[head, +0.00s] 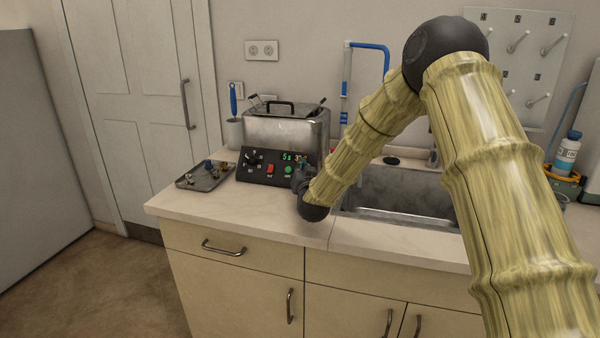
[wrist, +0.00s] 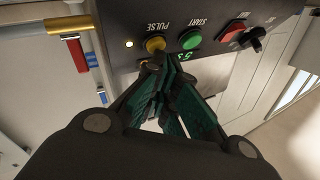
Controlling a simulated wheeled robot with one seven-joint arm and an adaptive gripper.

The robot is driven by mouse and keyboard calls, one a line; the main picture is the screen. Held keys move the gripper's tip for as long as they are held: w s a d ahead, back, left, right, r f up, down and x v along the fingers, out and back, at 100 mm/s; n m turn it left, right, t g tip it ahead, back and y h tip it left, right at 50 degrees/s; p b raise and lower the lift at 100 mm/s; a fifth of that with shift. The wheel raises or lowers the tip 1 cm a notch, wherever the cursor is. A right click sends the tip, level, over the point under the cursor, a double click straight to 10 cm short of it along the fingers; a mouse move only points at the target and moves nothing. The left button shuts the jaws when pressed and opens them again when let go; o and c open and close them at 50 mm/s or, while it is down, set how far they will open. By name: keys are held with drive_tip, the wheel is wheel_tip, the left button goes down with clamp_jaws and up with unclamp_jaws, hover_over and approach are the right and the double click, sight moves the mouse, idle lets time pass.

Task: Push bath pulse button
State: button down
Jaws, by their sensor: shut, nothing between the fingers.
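The bath (head: 285,128) is a steel tank with a lid handle, standing on the counter behind a black control panel (head: 262,177). In the wrist view the panel shows upside down, with the yellow PULSE button (wrist: 155,43) beside the green START button (wrist: 190,39). A small lit lamp (wrist: 129,44) is on the other side of PULSE. My gripper (wrist: 160,62) is shut and empty, its dark green fingertips just by the PULSE button. I cannot tell whether they touch it. In the head view my gripper (head: 301,176) is at the panel's right end and hides that part.
A red switch (wrist: 232,31) and a black knob (wrist: 255,39) are farther along the panel. A metal tray (head: 205,176) with small fittings lies left of it. A sink (head: 400,195) is to the right, under my arm. The counter front (head: 235,212) is clear.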

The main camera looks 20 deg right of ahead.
drive_tip(key=shift+d+f, duration=0.2)
drive_tip(key=shift+f, duration=0.15)
idle(0.8)
drive_tip(key=shift+a+f, duration=0.1)
drive_tip(key=shift+s, duration=0.15)
drive_tip(key=shift+s+a, duration=0.2)
drive_tip(key=shift+s, duration=0.1)
drive_tip(key=s+a+r+p, duration=0.1)
drive_tip(key=s+a+r, duration=0.1)
drive_tip(key=s+r, duration=0.1)
drive_tip(key=shift+s+a+r+p, duration=0.3)
drive_tip(key=shift+a+r+p, duration=0.1)
drive_tip(key=shift+r, duration=0.4)
idle(1.7)
